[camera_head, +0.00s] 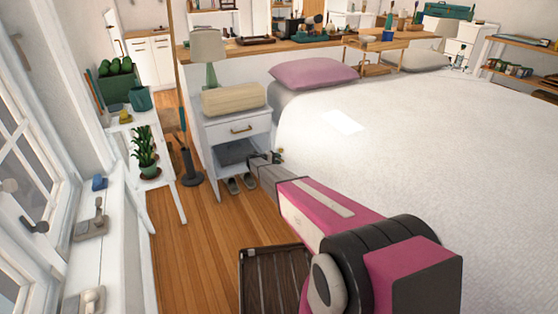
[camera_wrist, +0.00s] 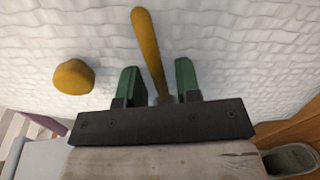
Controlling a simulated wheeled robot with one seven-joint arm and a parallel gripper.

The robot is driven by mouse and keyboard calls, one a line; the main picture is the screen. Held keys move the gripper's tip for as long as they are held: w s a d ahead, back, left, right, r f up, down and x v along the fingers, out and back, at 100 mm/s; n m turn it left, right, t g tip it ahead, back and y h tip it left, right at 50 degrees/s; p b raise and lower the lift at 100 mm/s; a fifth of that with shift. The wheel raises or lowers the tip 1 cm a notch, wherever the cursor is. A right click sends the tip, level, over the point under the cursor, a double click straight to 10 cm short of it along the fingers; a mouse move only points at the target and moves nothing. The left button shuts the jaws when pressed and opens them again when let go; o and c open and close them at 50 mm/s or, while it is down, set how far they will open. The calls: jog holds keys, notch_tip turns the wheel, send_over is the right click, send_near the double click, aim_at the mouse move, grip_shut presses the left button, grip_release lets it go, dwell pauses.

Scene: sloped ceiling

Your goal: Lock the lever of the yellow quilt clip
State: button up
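The yellow lever (camera_wrist: 149,45) of the quilt clip shows in the wrist view as a long rounded bar, slightly tilted, against the white quilt (camera_wrist: 230,35). A yellow rounded knob (camera_wrist: 73,76) sits to its left; whether it belongs to the same clip I cannot tell. My gripper (camera_wrist: 157,66) is open, with its green fingers on either side of the lever's lower part. A gap shows on both sides of the lever. Its lower end is hidden behind the black gripper body. In the head view my gripper (camera_head: 270,158) is at the bed's near left edge; the clip is too small there to make out.
A white nightstand (camera_head: 235,133) with a folded beige item (camera_head: 234,99) stands just behind my gripper. Slippers (camera_head: 242,183) lie on the floor below. A dark slatted crate (camera_head: 273,280) is beside my arm. Wooden floor (camera_head: 195,245) is open at left.

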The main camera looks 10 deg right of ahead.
grip_shut()
jog(key=shift+w+r+m+t, duration=0.1)
jog(key=shift+r+m+t, duration=0.3)
jog(key=shift+r+m, duration=0.55)
jog(key=shift+f+m, duration=0.25)
jog(key=shift+o, duration=1.2)
grip_release()
